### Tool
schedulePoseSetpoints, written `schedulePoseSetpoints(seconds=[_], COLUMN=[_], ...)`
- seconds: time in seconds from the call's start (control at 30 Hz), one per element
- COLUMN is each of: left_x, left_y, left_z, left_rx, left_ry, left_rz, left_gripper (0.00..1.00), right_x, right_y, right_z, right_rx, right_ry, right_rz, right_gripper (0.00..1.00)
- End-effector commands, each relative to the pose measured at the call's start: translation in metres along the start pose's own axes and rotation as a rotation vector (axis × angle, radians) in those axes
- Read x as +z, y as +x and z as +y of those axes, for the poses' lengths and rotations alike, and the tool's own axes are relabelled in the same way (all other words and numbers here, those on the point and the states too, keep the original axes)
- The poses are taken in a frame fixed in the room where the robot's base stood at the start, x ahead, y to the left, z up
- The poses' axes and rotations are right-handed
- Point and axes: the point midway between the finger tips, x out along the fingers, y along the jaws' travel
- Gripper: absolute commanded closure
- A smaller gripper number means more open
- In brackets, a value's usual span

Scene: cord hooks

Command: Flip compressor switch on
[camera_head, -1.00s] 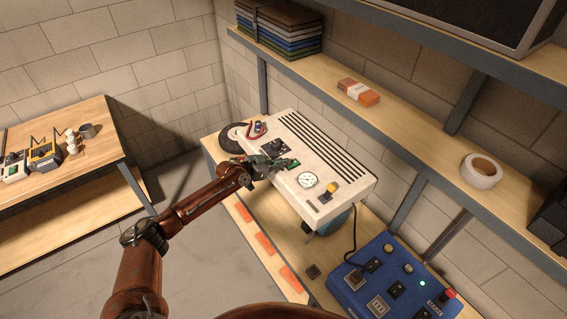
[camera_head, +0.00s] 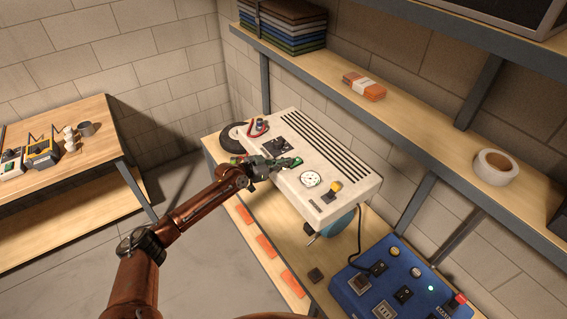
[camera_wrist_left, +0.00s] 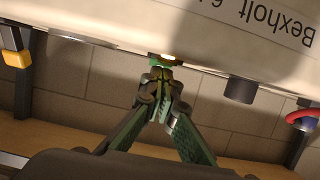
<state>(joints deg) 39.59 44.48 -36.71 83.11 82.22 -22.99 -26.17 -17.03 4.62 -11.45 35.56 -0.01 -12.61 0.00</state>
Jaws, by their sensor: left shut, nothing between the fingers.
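The compressor (camera_head: 330,150) is a cream box with black vent slots, a round gauge (camera_head: 311,179) and a yellow-topped knob (camera_head: 335,187). In the wrist view its cream side (camera_wrist_left: 150,22) carries upside-down lettering. My left gripper (camera_head: 297,162) is shut and empty, its tips at the near long edge of the compressor's top. In the wrist view its tips (camera_wrist_left: 160,74) meet just below a small lit spot (camera_wrist_left: 168,57) with green beside it at the casing edge. I cannot tell whether this is the switch, or whether the tips touch it. My right gripper is not in view.
A blue control box (camera_head: 390,280) with switches stands at the front right, a black cord (camera_head: 359,235) near it. A shelf above holds folded cloths (camera_head: 285,25), an orange pack (camera_head: 364,86) and tape (camera_head: 494,167). Another bench (camera_head: 95,150) stands at left, with floor between.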

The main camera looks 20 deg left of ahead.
Motion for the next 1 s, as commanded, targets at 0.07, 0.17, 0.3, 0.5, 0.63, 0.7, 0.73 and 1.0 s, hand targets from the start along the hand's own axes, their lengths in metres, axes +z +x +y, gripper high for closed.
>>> schedulePoseSetpoints(seconds=[0.07,0.17,0.3,0.5,0.63,0.7,0.73,1.0], left_x=[-0.001,-0.005,-0.011,-0.015,-0.014,-0.014,-0.015,-0.047], left_y=[-0.001,-0.003,-0.005,-0.006,-0.006,-0.006,-0.007,-0.019], left_z=[-0.001,-0.001,-0.001,-0.001,-0.001,-0.001,-0.001,-0.002], left_rx=[-0.001,-0.002,-0.002,-0.002,-0.002,-0.002,-0.002,-0.002], left_ry=[0.0,0.001,0.001,0.0,0.0,0.0,0.0,0.002], left_rz=[0.0,0.0,0.0,0.0,0.0,-0.001,0.0,0.001], left_gripper=[1.0,1.0,1.0,1.0,1.0,1.0,1.0,1.0], right_x=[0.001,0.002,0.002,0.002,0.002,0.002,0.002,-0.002], right_y=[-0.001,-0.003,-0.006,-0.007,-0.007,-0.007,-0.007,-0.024], right_z=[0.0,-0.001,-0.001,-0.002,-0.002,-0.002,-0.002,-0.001], right_rx=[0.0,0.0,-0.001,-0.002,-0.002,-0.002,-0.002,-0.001], right_ry=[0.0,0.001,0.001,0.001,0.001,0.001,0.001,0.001], right_rz=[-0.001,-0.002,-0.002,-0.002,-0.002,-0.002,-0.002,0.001], right_gripper=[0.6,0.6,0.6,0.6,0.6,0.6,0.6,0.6])
